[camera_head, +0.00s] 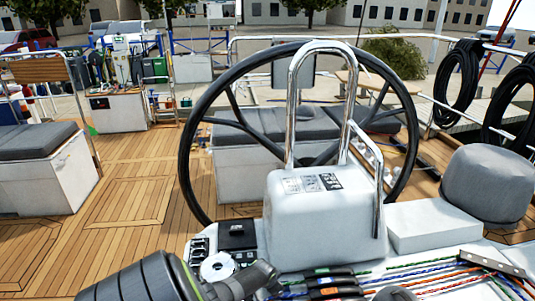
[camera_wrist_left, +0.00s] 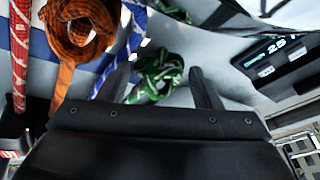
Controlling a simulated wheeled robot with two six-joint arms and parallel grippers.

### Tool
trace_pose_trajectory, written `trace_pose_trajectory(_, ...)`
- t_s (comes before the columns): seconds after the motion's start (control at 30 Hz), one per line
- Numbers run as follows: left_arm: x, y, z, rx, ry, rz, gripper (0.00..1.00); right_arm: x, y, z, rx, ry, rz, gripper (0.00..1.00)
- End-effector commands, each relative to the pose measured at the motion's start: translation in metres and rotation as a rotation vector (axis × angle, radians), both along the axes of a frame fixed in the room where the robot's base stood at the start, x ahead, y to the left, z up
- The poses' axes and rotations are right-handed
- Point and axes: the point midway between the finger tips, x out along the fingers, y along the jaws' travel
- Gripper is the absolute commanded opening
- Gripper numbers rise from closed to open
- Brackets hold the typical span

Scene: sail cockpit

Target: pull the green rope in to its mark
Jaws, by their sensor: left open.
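In the left wrist view, the green rope (camera_wrist_left: 158,78) shows as a bunched, knotted coil, with a green strand running off at the top. My left gripper (camera_wrist_left: 163,88) is open, with one finger on each side of the green coil. I cannot tell whether the fingers touch it. In the head view my left arm comes in at the bottom left, and its fingertips are not visible. Several coloured ropes (camera_head: 462,277) run across the deck at the bottom right. I cannot make out a mark on the green rope. My right gripper is not in view.
Beside the green coil hang a blue rope (camera_wrist_left: 137,45), an orange coil (camera_wrist_left: 72,42) and a red rope (camera_wrist_left: 20,50). A row of clutches (camera_head: 332,282) lies at the bottom. The steering wheel (camera_head: 186,150) and white pedestal (camera_head: 318,225) stand ahead. A grey-covered winch (camera_head: 487,183) is at right.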

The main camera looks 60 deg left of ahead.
Motion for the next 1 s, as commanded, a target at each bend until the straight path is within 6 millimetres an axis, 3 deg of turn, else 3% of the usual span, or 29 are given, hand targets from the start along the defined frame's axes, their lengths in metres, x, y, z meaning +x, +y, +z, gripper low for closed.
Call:
trace_pose_trajectory(0.43, -0.02, -0.011, 0.049, 0.001, -0.001, 0.0, 0.59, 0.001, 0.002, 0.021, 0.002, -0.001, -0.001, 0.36)
trace_pose_trajectory(1.0, -0.047, -0.026, 0.115, 0.002, -0.001, 0.0, 0.59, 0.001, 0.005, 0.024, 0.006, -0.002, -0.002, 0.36)
